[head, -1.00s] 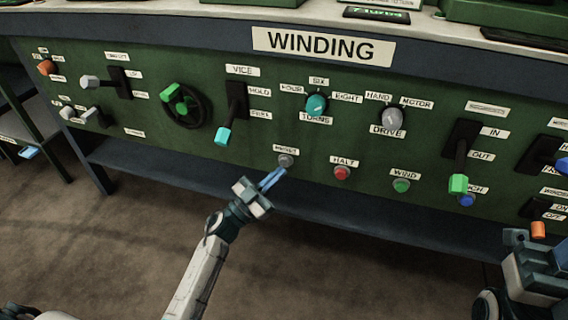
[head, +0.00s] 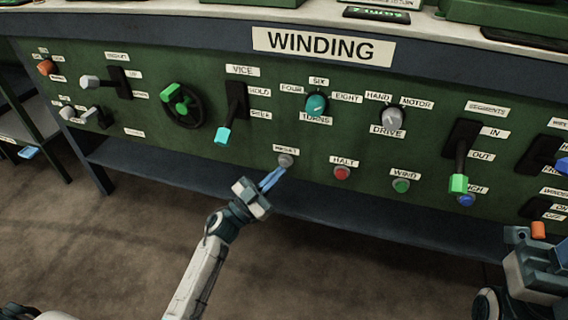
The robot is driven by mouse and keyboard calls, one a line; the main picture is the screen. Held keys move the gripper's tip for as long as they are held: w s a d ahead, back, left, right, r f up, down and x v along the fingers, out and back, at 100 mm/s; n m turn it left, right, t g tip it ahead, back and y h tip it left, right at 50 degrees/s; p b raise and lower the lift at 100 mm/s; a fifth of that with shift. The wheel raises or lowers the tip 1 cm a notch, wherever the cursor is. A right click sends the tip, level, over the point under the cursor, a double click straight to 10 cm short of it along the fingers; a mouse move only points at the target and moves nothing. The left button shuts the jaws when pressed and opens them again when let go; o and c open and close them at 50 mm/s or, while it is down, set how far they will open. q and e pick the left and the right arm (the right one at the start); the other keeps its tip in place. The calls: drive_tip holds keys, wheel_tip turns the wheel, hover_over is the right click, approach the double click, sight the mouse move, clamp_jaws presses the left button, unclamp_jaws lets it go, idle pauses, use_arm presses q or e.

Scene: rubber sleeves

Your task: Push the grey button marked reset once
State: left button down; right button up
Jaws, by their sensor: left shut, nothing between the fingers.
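The grey reset button (head: 285,160) sits low on the green panel, just below its small white label (head: 286,149). My left gripper (head: 280,172) is shut and empty. Its blue fingertips are just below the button, at or very near its lower edge; I cannot tell whether they touch it.
A red halt button (head: 342,172) and a green wind button (head: 401,185) sit to the right. The vice lever (head: 223,136) with a teal tip hangs at the upper left of the reset button. A blue shelf (head: 330,212) runs below the panel.

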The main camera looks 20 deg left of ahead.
idle(0.8)
use_arm(q)
drive_tip(key=shift+w+p, duration=0.3)
drive_tip(key=shift+w, duration=0.1)
